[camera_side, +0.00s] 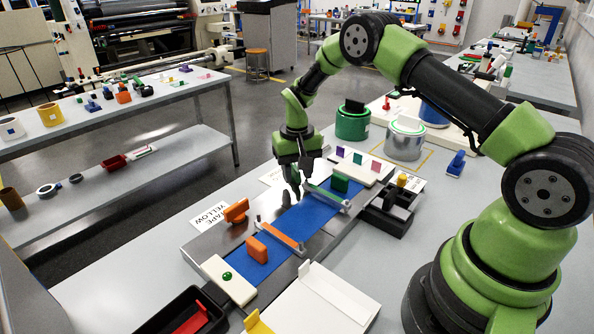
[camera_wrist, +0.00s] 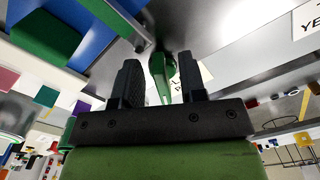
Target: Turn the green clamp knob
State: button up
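A green clamp knob (camera_wrist: 160,78) shows in the wrist view as an upright narrow wing above bare metal. It lies between the two dark fingers of my gripper (camera_wrist: 159,62), with a visible gap on each side. In the side view my gripper (camera_side: 299,190) points down at the far edge of the metal fixture (camera_side: 285,212), beside the blue strip (camera_side: 297,216). The fingers are apart. Whether a finger touches the knob, I cannot tell.
An orange knob (camera_side: 236,211) stands on the fixture's near left part. An orange block (camera_side: 257,248) and a green block (camera_side: 340,184) stand on the blue strip. A round green button (camera_side: 227,276) is on a white box. Cans and trays stand to the right.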

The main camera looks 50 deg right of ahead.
aim_at(295, 166)
notch_tip(295, 166, up, 10)
jog(key=shift+f, duration=0.1)
jog(key=shift+w, duration=0.1)
dwell(0.3)
jog(key=shift+w+d, duration=0.35)
jog(key=shift+w, duration=0.2)
jog(key=shift+f, duration=0.15)
notch_tip(295, 166, down, 10)
jog(key=shift+r, duration=0.2)
jog(key=shift+c, duration=0.4)
grip_shut()
